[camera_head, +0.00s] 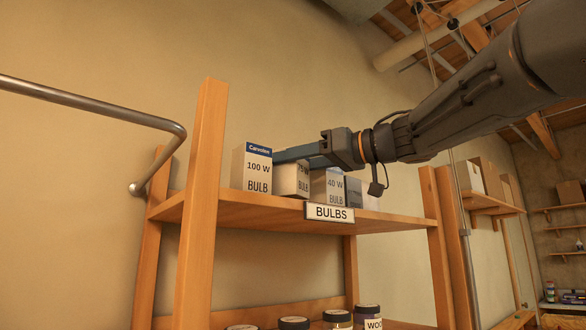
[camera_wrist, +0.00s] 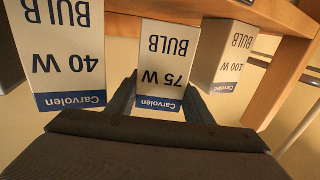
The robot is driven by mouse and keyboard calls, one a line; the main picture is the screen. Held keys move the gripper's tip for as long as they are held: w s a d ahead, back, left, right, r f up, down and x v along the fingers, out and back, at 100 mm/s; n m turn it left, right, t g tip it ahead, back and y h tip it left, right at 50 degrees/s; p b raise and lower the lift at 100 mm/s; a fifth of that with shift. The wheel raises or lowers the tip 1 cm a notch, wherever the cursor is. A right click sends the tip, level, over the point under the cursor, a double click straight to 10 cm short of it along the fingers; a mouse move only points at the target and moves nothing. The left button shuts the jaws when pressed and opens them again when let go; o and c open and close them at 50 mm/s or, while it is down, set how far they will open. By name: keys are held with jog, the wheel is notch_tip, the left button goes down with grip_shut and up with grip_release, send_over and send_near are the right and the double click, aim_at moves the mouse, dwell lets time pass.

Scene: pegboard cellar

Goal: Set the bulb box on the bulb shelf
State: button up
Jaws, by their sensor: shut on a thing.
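My gripper (camera_head: 282,157) reaches in from the right above the shelf; in the wrist view it (camera_wrist: 163,92) is shut on the 75 W bulb box, one finger on each side. This white 75 W box (camera_head: 290,180), with a blue Carvolen band, also shows in the wrist view (camera_wrist: 165,62), which is upside down. It is upright at the bulb shelf (camera_head: 250,207), between a 100 W box (camera_head: 257,170) and a 40 W box (camera_head: 334,187). Its base looks at shelf level; whether it touches the board I cannot tell. The shelf bears a BULBS label (camera_head: 329,212).
A grey box (camera_head: 353,192) and another pale box stand right of the 40 W box. A wooden post (camera_head: 203,190) rises at the shelf's left front. A metal rail (camera_head: 90,105) runs along the wall. Jars (camera_head: 338,319) stand on the shelf below.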

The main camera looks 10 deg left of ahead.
jog(key=shift+f, duration=0.7)
jog(key=shift+f, duration=0.1)
jog(key=o, duration=0.8)
jog(key=shift+f, duration=0.1)
jog(key=shift+c, duration=0.2)
jog(key=shift+r, duration=0.3)
jog(key=b+v, duration=0.3)
jog(key=v, duration=0.9)
jog(key=shift+s, duration=0.1)
